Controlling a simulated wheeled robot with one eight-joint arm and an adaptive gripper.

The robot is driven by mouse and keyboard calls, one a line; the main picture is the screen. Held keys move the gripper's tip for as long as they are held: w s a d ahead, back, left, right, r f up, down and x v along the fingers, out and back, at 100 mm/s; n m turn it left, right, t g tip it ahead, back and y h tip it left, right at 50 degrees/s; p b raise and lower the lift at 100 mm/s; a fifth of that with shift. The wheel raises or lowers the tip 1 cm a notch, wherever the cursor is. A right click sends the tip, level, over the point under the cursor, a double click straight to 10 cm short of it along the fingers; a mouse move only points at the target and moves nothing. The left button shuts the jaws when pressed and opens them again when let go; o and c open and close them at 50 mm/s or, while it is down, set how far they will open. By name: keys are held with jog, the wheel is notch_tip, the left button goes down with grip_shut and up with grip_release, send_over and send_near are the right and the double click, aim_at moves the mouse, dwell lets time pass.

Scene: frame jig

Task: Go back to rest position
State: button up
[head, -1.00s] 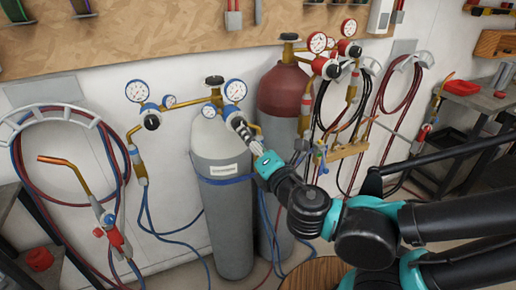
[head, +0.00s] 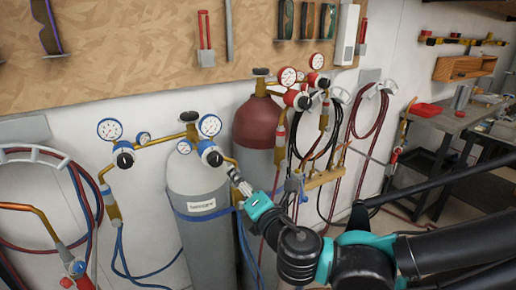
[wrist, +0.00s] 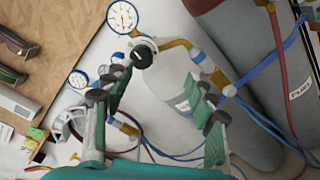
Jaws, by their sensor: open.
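My gripper (head: 236,180) is at the end of my teal and black arm, in front of the grey gas cylinder (head: 200,232), just below and right of the blue regulator with its gauge (head: 209,125). In the wrist view my gripper (wrist: 163,100) has its two green-padded fingers spread wide, with nothing held between them. Beyond the fingers are the regulator's black knob (wrist: 142,57) and a white gauge (wrist: 122,17). I cannot tell the exact gap between the fingers and the regulator.
A dark red cylinder (head: 258,125) stands right of the grey one, with red regulators (head: 298,98) on top. Hoses hang on wall hooks at both sides. A wooden pegboard (head: 120,50) spans the wall above. A dark workbench (head: 440,120) stands at the right.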

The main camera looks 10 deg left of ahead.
jog(key=w+d+f+m+g+h, duration=0.1)
jog(key=w+d+f+m+h, duration=0.45)
jog(key=d, duration=0.25)
jog(key=w+d+f+m+g+h, duration=0.1)
jog(key=w+d+f+m+h, duration=0.3)
jog(key=d+f+m, duration=0.25)
jog(key=s+d+f+m+g, duration=0.2)
jog(key=d+f+m+g, duration=0.2)
jog(key=m, duration=0.5)
jog(key=s+d+f+m+g, duration=0.2)
jog(key=d+f+m+g, duration=0.2)
jog(key=d+f+m, duration=0.3)
jog(key=d+m, duration=0.2)
jog(key=d, duration=0.1)
jog(key=shift+s+d+f+m+g, duration=0.2)
jog(key=shift+s+f+m+g, duration=0.1)
jog(key=shift+s+f, duration=0.1)
